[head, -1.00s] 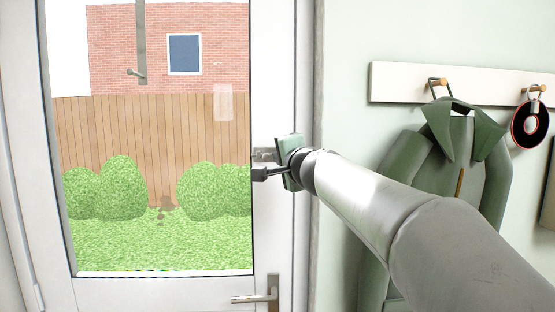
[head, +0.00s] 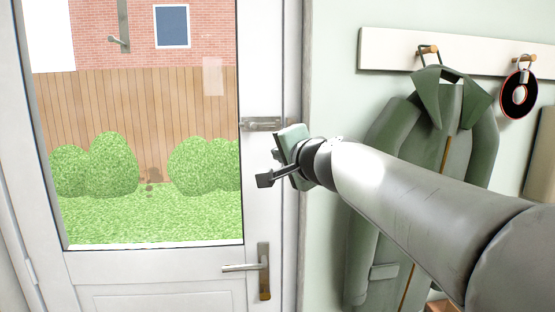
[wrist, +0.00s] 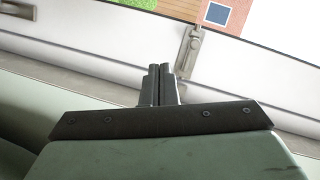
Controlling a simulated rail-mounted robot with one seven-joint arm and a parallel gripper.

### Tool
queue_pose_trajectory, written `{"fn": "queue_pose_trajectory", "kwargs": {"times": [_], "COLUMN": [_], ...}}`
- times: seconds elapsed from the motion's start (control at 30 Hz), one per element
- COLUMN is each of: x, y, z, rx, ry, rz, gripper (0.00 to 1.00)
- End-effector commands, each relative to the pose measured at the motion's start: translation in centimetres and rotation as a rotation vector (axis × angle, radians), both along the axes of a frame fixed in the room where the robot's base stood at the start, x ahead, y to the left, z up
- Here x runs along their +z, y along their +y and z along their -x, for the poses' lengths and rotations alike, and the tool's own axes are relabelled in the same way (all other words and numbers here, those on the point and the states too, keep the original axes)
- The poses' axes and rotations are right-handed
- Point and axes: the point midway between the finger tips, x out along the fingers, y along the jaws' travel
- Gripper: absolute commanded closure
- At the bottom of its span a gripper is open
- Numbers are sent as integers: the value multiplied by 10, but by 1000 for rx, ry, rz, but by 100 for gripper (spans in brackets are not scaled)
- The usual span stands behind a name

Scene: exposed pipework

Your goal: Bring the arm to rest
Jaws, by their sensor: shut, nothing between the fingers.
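My gripper (head: 264,180) is at the end of my outstretched arm, in front of the frame of the white door (head: 190,267). Its fingers are together and hold nothing; the closed fingertips also show in the wrist view (wrist: 160,70). A metal bolt (head: 262,124) on the door's edge is above my gripper in the head view. In the wrist view the bolt (wrist: 188,50) lies just beyond and to the right of the fingertips, with a gap in the picture. My wrist hides part of the door frame.
A lever handle (head: 262,269) sticks out below my gripper. My arm passes in front of the coat.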

Motion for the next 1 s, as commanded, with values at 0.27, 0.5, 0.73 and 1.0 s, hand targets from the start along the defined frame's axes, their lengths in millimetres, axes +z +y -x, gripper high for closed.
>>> {"fn": "queue_pose_trajectory", "kwargs": {"times": [0.27, 0.5, 0.73, 1.0], "x": [-182, -310, -368, -378], "y": [-30, -82, -125, -135], "z": [88, 203, 288, 307], "rx": [245, 490, 659, 699], "ry": [320, 648, 876, 927], "rz": [504, 853, 1041, 1084], "gripper": [100, 100, 100, 100]}}
